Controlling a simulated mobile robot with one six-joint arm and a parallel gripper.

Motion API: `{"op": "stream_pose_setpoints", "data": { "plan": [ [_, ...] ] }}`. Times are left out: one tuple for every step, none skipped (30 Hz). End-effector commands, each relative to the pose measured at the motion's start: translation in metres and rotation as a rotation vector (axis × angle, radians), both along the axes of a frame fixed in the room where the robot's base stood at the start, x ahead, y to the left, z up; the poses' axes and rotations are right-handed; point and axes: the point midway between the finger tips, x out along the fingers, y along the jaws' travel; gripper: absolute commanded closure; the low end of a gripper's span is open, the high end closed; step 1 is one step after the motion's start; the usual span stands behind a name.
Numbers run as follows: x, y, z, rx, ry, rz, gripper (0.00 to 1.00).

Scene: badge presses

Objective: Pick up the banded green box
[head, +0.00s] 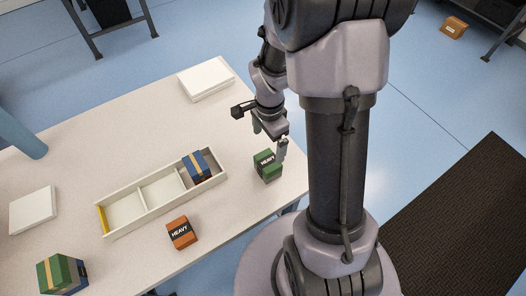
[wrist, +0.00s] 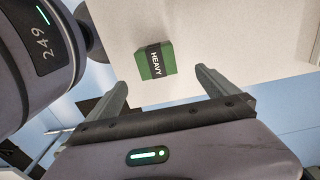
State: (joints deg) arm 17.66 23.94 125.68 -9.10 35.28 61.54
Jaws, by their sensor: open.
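A green box (head: 267,166) with a black band reading "HEAVY" stands on the table near its right edge. It also shows in the wrist view (wrist: 146,67), just beyond and between the fingertips in the picture. My gripper (head: 269,138) is open and empty, close above and behind this box in the head view. Its two fingers are spread apart in the wrist view (wrist: 161,78). I cannot tell whether a finger touches the box. Another green box (head: 45,279) with a tan band is at the table's lower left, against a blue part.
A white three-part tray (head: 160,213) holds a blue box (head: 193,168) with a yellow band in its right compartment. An orange "HEAVY" box (head: 182,233) stands in front of the tray. White slabs (head: 206,79) (head: 33,210) lie on the table.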

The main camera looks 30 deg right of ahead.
Motion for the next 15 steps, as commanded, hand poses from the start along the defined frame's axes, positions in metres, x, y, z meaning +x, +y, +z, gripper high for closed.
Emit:
{"op": "stream_pose_setpoints", "data": {
  "plan": [
    [-0.001, 0.0, -0.019, 0.001, 0.003, 0.001, 0.02],
    [-0.001, 0.001, -0.027, 0.002, 0.003, 0.001, 0.02],
    [-0.001, 0.001, -0.035, 0.001, 0.001, 0.001, 0.02],
    [-0.001, 0.001, -0.04, 0.001, 0.002, 0.001, 0.02],
    [0.0, 0.001, -0.044, 0.001, 0.001, 0.001, 0.02],
    [0.0, 0.0, -0.047, 0.0, 0.0, 0.002, 0.02],
    [0.0, 0.001, -0.05, 0.001, 0.0, 0.001, 0.02],
    [-0.001, 0.001, -0.053, 0.001, 0.0, 0.001, 0.02],
    [-0.002, 0.001, -0.059, 0.001, 0.001, 0.002, 0.02],
    [-0.003, 0.002, -0.066, 0.001, 0.002, 0.002, 0.02],
    [-0.005, 0.003, -0.073, 0.001, 0.002, 0.002, 0.02],
    [-0.007, 0.004, -0.082, 0.001, 0.001, 0.002, 0.02],
    [-0.008, 0.004, -0.088, 0.001, 0.002, 0.002, 0.02],
    [-0.008, 0.004, -0.093, 0.001, 0.001, 0.003, 0.02],
    [-0.007, 0.004, -0.098, 0.001, 0.001, 0.002, 0.02]
  ]
}}
